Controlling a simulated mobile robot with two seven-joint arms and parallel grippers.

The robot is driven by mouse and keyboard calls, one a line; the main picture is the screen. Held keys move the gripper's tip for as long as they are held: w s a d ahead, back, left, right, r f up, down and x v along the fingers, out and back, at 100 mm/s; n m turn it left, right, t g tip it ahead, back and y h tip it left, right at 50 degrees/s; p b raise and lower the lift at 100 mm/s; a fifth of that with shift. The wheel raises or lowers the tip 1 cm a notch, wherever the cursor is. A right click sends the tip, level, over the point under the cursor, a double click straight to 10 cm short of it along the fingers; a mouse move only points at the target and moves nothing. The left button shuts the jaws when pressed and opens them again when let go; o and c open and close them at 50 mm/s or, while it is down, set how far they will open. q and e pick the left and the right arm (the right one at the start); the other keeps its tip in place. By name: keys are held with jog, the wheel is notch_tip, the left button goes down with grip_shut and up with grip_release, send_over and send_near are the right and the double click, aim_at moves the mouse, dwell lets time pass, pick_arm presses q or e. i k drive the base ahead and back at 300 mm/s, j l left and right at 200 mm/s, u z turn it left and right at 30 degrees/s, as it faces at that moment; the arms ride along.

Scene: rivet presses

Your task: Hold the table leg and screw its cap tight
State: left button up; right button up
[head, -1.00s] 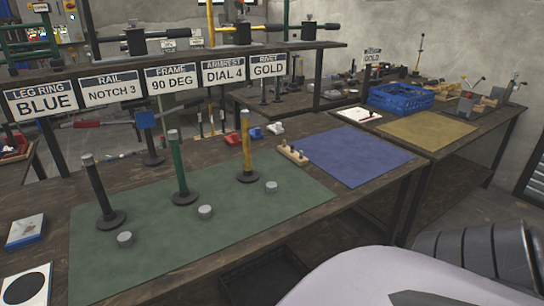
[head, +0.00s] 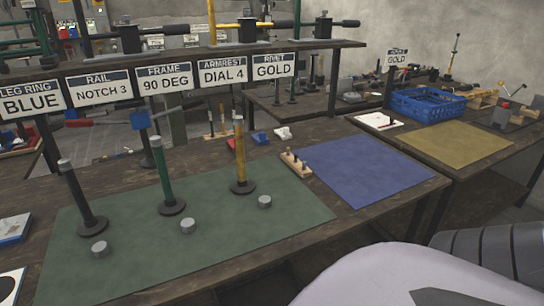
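Three table legs stand upright on round dark bases on the green mat (head: 300,210): a black leg (head: 78,198), a green leg (head: 165,180) and a yellow leg (head: 240,160). Neither of my grippers shows in the head view. Only a pale and dark part of my own body fills the lower right corner.
Signs hang from a shelf (head: 190,58) above the table's back. A blue mat (head: 368,168) and a wooden peg block (head: 295,164) lie to the right. A blue crate (head: 428,103) and a yellow mat (head: 455,143) are on the far right table. The blue mat is clear.

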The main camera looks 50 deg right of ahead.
aim_at(243, 185)
jog(key=k+l, duration=0.1)
jog(key=l, duration=1.1)
jog(key=k+l, duration=0.15)
jog(key=l, duration=0.45)
